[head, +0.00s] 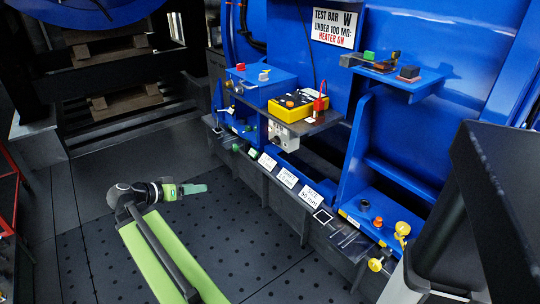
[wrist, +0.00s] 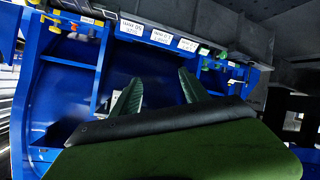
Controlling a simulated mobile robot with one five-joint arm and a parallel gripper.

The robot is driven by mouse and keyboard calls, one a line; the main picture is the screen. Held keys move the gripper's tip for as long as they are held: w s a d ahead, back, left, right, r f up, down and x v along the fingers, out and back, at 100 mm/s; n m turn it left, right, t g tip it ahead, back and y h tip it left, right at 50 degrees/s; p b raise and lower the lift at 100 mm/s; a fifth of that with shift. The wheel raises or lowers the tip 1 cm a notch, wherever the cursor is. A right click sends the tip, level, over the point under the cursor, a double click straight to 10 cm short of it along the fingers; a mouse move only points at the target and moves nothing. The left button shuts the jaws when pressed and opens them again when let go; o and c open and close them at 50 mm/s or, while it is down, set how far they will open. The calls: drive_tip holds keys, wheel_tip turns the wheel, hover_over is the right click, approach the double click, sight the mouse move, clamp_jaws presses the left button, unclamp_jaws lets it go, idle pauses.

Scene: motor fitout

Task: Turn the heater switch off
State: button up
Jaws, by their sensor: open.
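My gripper (head: 198,189) is open and empty, with green fingers, in the air over the dark floor at the left of the head view. It stands well apart from the bench. In the wrist view its two fingers (wrist: 158,92) are spread in front of blue panels. A small pale grey box (head: 283,137) with dark round details hangs below the shelf with the yellow meter; it may carry the heater switch, but its lever position is too small to tell. A sign (head: 334,27) above reads "TEST BAR W UNDER 100 MΩ: HEATER ON".
A yellow meter (head: 298,104) with a red clip sits on the dark shelf, beside a blue box (head: 262,86). White size cards (head: 287,177) line the bench edge. A blue shelf (head: 425,87) holds small parts. A dark panel (head: 500,190) blocks the right. The perforated floor (head: 235,235) is clear.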

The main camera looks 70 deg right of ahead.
sight(272, 141)
drive_tip(key=s+d+r+m+g+h+b, duration=0.25)
drive_tip(key=s+d+r+m+g, duration=0.25)
drive_tip(key=s+d+r+m, duration=0.35)
drive_tip(key=shift+n+h, duration=0.55)
drive_tip(key=shift+n, duration=0.2)
drive_tip(key=x, duration=1.2)
drive_tip(key=p+x, duration=0.1)
drive_tip(key=x, duration=0.5)
drive_tip(key=shift+s+d+f, duration=0.15)
drive_tip(key=shift+d+f, duration=0.1)
drive_tip(key=shift+f, duration=0.1)
drive_tip(key=shift+c, duration=0.4)
